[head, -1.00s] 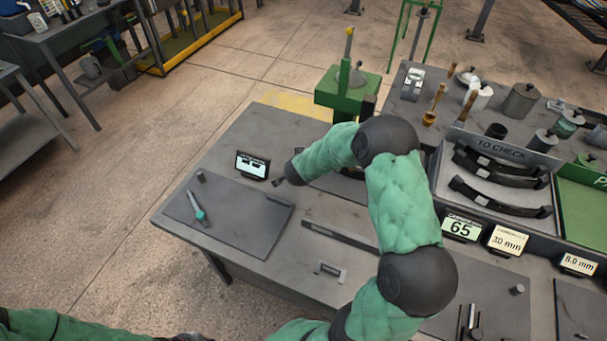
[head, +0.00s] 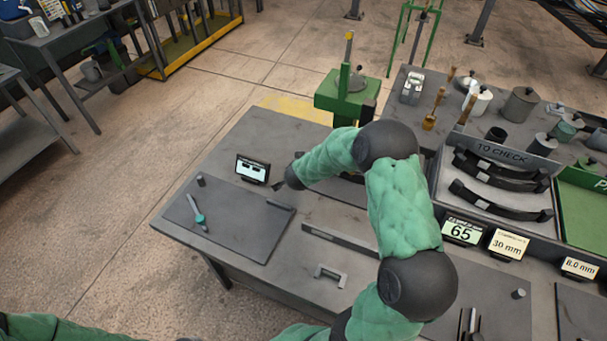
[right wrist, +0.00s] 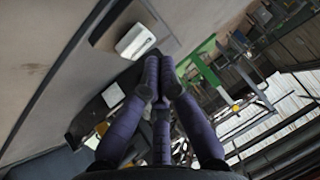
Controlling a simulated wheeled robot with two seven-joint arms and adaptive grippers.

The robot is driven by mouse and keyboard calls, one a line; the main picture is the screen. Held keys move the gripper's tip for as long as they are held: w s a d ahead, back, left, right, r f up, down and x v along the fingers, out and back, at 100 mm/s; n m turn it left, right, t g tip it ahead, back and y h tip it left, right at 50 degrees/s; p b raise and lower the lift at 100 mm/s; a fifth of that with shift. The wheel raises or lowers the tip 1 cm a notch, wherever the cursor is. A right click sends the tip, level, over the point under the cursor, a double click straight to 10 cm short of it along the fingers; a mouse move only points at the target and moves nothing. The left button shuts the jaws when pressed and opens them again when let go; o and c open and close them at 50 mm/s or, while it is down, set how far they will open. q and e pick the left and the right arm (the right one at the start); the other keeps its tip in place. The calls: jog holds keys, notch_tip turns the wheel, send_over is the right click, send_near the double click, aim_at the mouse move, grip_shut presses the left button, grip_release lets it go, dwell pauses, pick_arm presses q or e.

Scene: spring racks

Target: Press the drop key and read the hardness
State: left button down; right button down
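A small display (head: 252,169) with a pale screen stands at the back left of the near bench; its characters are too small to read. My right arm reaches over the bench toward it. My right gripper (head: 277,185) is small and partly hidden, just right of the display. In the right wrist view the fingertips of my right gripper (right wrist: 159,72) are together with nothing seen between them. I cannot make out the drop key. My left sleeve shows at the lower left; its gripper is out of view.
A grey bar (head: 340,240) and a small bracket (head: 330,272) lie nearer. A green stand (head: 345,95) is behind the bench. The "TO CHECK" rack (head: 500,150) and a "65" card (head: 462,230) are right.

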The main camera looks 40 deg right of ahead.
jog(key=shift+f, duration=0.1)
dwell(0.4)
jog(key=shift+f, duration=0.3)
jog(key=shift+f+b, duration=0.45)
jog(key=shift+f, duration=0.1)
dwell(0.7)
dwell(0.4)
jog(key=shift+r+p, duration=0.95)
jog(key=shift+p, duration=0.1)
notch_tip(320, 180, up, 5)
jog(key=p, duration=0.5)
jog(key=shift+r, duration=0.1)
dwell(0.5)
